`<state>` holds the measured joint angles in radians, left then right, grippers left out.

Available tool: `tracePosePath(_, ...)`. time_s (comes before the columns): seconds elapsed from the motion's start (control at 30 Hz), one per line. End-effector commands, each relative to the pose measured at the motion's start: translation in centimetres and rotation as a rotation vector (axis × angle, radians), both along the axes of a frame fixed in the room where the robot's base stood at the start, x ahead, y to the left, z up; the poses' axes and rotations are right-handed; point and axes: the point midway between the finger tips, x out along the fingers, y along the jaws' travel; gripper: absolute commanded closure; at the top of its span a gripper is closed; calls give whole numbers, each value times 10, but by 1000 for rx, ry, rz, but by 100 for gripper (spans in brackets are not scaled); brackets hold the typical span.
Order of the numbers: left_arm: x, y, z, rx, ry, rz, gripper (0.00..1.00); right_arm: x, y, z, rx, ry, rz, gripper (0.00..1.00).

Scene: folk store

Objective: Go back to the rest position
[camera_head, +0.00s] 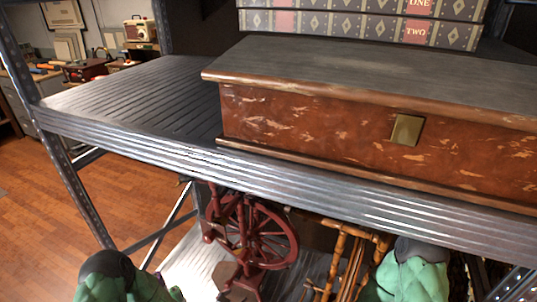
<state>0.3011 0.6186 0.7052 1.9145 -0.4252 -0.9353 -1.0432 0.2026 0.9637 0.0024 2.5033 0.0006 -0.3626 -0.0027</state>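Neither of my grippers can be made out in the head view. Whether they are open or shut does not show. The task names no object of its own. A metal shelf (130,95) fills the middle of the view. A long reddish-brown wooden chest (300,117) with a dark lid and a small brass plate lies on the shelf's right part.
Patterned books (350,25) are stacked behind the chest. A dark red spinning wheel (265,235) stands below the shelf, with a bamboo-like wooden frame (345,255) beside it. A metal upright (60,165) bounds the left. Open wooden floor (40,220) lies beyond.

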Motion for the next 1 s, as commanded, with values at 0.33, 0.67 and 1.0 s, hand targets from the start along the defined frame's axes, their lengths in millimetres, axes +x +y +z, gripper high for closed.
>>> tracePosePath(0.33,-131,-18,-24,-379,817,561,33,0,0,21,0,0,0,51)
tracePosePath(0.67,-202,-26,-15,-462,1141,910,33,0,0,27,0,0,0,51)
tracePosePath(1.0,-204,-26,-15,-464,1146,918,33,0,0,27,0,0,0,51)
